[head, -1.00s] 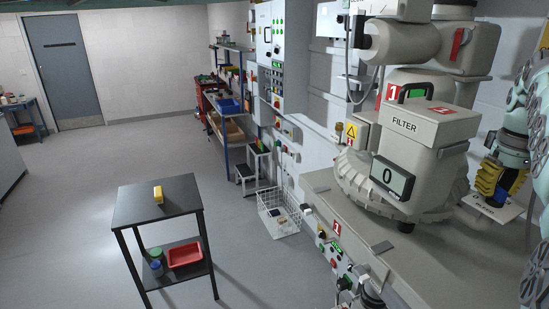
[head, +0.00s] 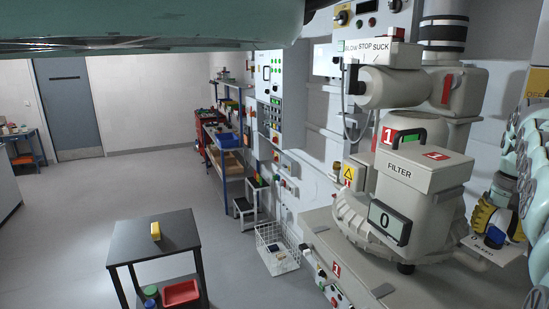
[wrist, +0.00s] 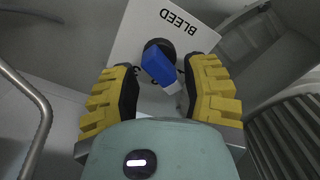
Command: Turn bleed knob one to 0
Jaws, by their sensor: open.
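The bleed knob has a blue handle (wrist: 160,66) on a dark round hub, in front of a white plate marked BLEED (wrist: 126,43). In the wrist view the handle is tilted and lies between the two yellow fingers of my gripper (wrist: 163,80). The fingers are apart, with space beside the handle. In the head view my gripper (head: 497,219) is at the right, with the blue knob (head: 494,237) between its fingers. Blower one (head: 420,215) carries a red label 1. Its display (head: 391,222) reads 0.
In the wrist view a curved metal pipe (wrist: 35,130) is at the left and a ribbed grey body (wrist: 290,140) at the right. A black table (head: 135,238) stands in the open floor.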

